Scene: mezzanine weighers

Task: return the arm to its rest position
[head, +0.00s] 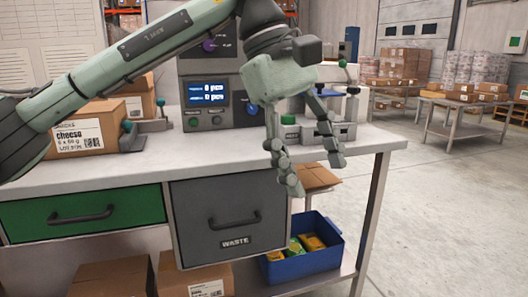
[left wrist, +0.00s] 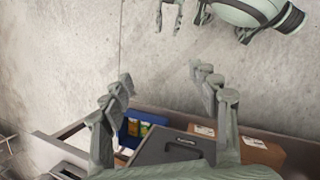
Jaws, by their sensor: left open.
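My left arm comes in from the left in the head view.
The bench top (head: 165,168) carries a cheese carton (head: 85,135), a control panel with a display (head: 208,95) and a weigher (head: 330,130). Below are the waste drawer (head: 229,215), a green drawer (head: 82,212) and a blue bin (head: 305,262) with packets. Open floor lies to the right.

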